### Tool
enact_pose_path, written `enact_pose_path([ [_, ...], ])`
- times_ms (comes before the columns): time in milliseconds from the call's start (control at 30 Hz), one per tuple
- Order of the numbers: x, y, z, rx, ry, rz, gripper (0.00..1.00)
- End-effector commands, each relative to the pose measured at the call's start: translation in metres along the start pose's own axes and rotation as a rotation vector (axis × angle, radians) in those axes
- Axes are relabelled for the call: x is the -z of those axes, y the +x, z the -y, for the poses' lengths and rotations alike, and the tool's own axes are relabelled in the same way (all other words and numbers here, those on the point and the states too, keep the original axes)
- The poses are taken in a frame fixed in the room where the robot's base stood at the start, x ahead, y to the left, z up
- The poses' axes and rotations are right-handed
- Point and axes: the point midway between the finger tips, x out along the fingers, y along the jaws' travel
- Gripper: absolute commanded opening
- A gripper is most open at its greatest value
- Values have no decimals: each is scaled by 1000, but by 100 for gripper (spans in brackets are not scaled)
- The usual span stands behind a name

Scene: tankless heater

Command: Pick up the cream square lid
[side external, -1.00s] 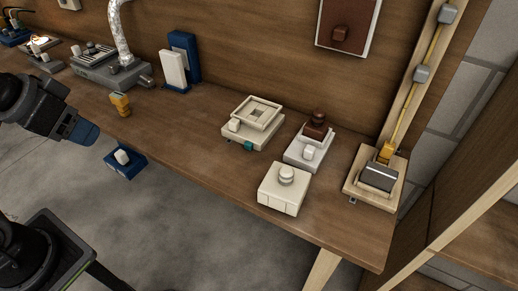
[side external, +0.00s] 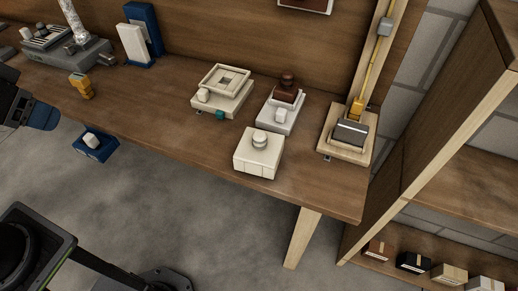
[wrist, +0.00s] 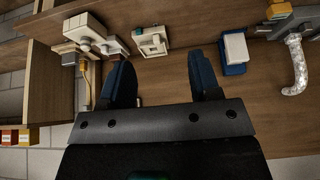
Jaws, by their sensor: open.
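A cream square block with a round grey-white knob on top (side external: 258,152) sits at the bench's front edge; its top looks like the lid, but I cannot make out a seam. It also shows at the upper left of the wrist view (wrist: 84,27). A cream square frame (side external: 225,78) lies on a cream base behind it to the left. My gripper (wrist: 163,75) is open and empty, its two dark blue fingers apart over the bench. In the side view only part of it shows at the left edge, well away from the cream block.
The wooden bench (side external: 150,120) is clear between the yellow fitting (side external: 80,87) and the cream pieces.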

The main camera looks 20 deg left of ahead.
Motion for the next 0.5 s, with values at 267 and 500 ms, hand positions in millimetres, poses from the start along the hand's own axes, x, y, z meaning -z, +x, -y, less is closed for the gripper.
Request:
enact_pose_path([
  [267,0,0,0,0,1,0,65],
  [500,33,-3,-13,-9,220,52,65],
])
